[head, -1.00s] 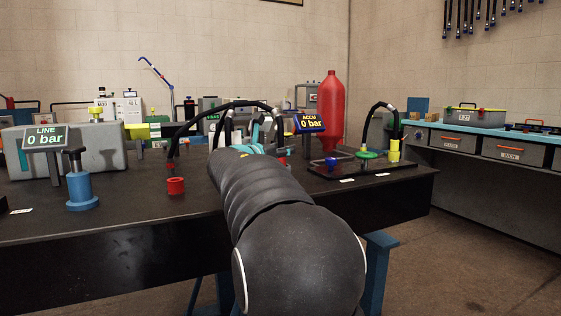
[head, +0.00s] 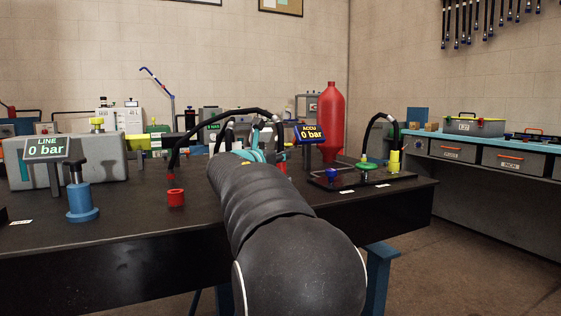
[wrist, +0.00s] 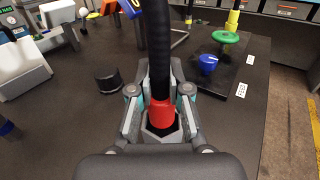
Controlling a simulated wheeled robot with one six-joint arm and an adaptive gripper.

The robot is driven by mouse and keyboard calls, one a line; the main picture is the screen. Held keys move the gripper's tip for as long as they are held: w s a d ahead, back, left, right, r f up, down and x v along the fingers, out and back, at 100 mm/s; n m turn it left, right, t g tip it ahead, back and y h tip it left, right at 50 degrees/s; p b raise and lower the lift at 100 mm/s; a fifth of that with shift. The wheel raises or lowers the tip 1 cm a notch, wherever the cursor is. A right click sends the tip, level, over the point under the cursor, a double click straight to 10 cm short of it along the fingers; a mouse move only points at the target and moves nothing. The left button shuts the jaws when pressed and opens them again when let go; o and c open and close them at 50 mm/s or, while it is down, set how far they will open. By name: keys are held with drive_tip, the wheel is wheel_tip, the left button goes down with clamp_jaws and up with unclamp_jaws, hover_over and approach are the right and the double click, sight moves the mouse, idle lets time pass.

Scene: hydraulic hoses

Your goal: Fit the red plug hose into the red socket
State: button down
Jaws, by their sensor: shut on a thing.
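My gripper (wrist: 160,100) is shut on the red plug (wrist: 161,113) of a black hose (wrist: 157,40), which rises from it in the wrist view. In the head view my arm mostly hides the gripper, and the black hose (head: 235,112) arches above it to the left. The hose's left end hangs down at a small red piece (head: 171,178). Just below that, a red cup-like fitting (head: 176,198) stands on the black table; I cannot tell whether it is the red socket. A bit of red (head: 284,168) shows right of my arm, partly hidden.
A blue post (head: 82,202) and the LINE display (head: 47,148) stand at the left. The ACCU display (head: 311,134) is beyond my gripper. A blue knob (wrist: 208,63) and green wheel (wrist: 226,37) stand right of it.

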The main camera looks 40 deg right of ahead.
sight(280, 143)
wheel_tip(280, 143, up, 3)
drive_tip(key=shift+s+d+r+p, duration=0.1)
drive_tip(key=shift+s+p, duration=0.05)
drive_tip(key=shift+p, duration=0.15)
drive_tip(key=s+d+r, duration=0.4)
drive_tip(key=s+r, duration=0.2)
drive_tip(key=s, duration=0.4)
drive_tip(key=shift+s+d+r+p, duration=0.15)
drive_tip(key=shift+s+d+p, duration=0.1)
drive_tip(key=shift+p, duration=0.2)
